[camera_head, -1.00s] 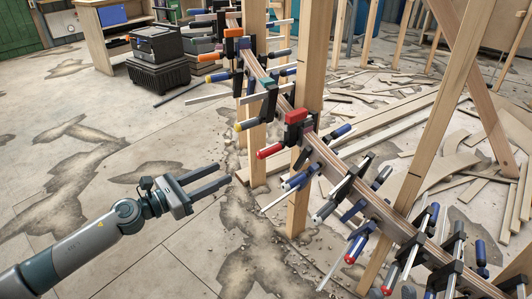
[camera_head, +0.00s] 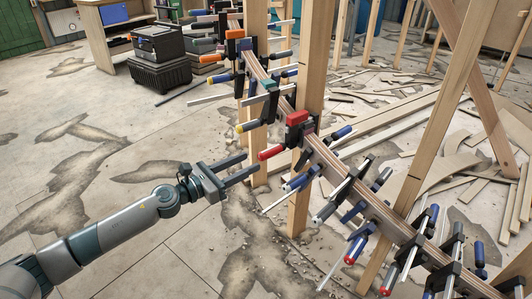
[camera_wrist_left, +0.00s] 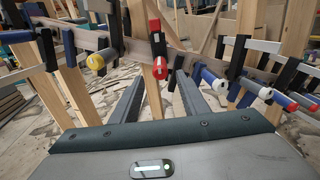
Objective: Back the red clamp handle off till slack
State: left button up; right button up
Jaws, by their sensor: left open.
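The red clamp handle (camera_head: 271,153) sticks out to the left from a clamp with a red top (camera_head: 297,118) on the curved wooden stringer (camera_head: 321,152). My left gripper (camera_head: 252,167) is open and empty, its fingers pointing at the handle from the lower left, a little short of it. In the left wrist view the red handle (camera_wrist_left: 160,68) shows end-on, ahead of and above the gap between my two fingers (camera_wrist_left: 156,92). No contact with it shows. My right gripper is not in view.
A yellow-tipped clamp handle (camera_head: 247,126) is just up-left of the red one, and blue-handled clamps (camera_head: 298,181) sit down-right. Wooden posts (camera_head: 300,205) stand close behind. A black case (camera_head: 159,77) stands far back left. The floor at left is open.

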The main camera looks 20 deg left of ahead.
aim_at(259, 157)
pick_arm(q)
jog(key=x, duration=0.7)
jog(key=shift+w+d, duration=0.35)
jog(key=shift+w, duration=0.15)
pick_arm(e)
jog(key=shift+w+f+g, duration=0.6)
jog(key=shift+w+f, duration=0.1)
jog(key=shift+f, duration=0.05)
pick_arm(q)
grip_shut()
